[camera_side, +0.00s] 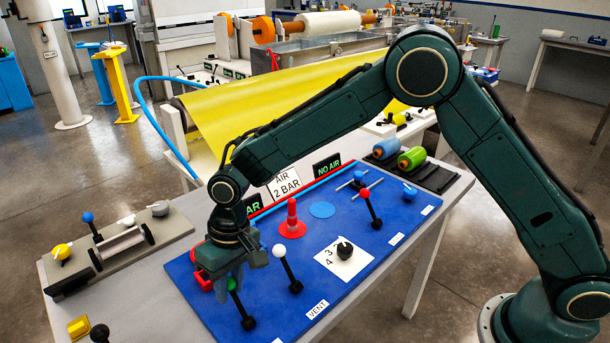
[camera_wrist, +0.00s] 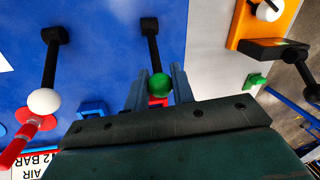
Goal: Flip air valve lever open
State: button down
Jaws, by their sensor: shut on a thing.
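A lever with a green knob (camera_wrist: 160,85) stands on the blue panel (camera_side: 310,285); its black shaft and base (camera_side: 245,315) show in the side view. My gripper (camera_wrist: 159,82) is shut on the green knob, with a finger on each side of it. In the side view my gripper (camera_side: 230,283) points down at the panel's left end and largely hides the knob. A white-knobbed lever (camera_side: 288,270) stands just right of it, apart from the fingers; it also shows in the wrist view (camera_wrist: 45,100). No label naming the green lever is readable.
Signs (camera_side: 285,185) read "AIR 2 BAR" and "NO AIR" along the back. A grey plate with controls (camera_side: 165,232) lies to the left.

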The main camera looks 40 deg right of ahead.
aim_at(243, 311)
jog(key=shift+s+r, duration=0.15)
jog(key=shift+s, duration=0.05)
jog(key=shift+s+r+t, duration=0.3)
jog(key=shift+s+t, duration=0.3)
jog(key=shift+t, duration=0.5)
jog(key=shift+s+r+n+t, duration=0.15)
jog(key=shift+s+t, duration=0.35)
jog(key=shift+t, duration=0.1)
jog(key=shift+s+r+n+t, duration=0.1)
jog(key=shift+s+n+t, duration=0.05)
jog(key=shift+s+t, duration=0.4)
jog(key=s+t, duration=0.2)
jog(key=t, duration=0.1)
jog(key=shift+s+f+n+t, duration=0.15)
jog(key=shift+s+t, duration=0.35)
jog(key=shift+t, duration=0.3)
jog(key=shift+s+f+n+t, duration=0.15)
jog(key=shift+s+t, duration=0.35)
jog(key=shift+t, duration=0.25)
jog(key=shift+r, duration=0.1)
jog(key=c, duration=1.2)
grip_release()
jog(key=shift+c, duration=0.2)
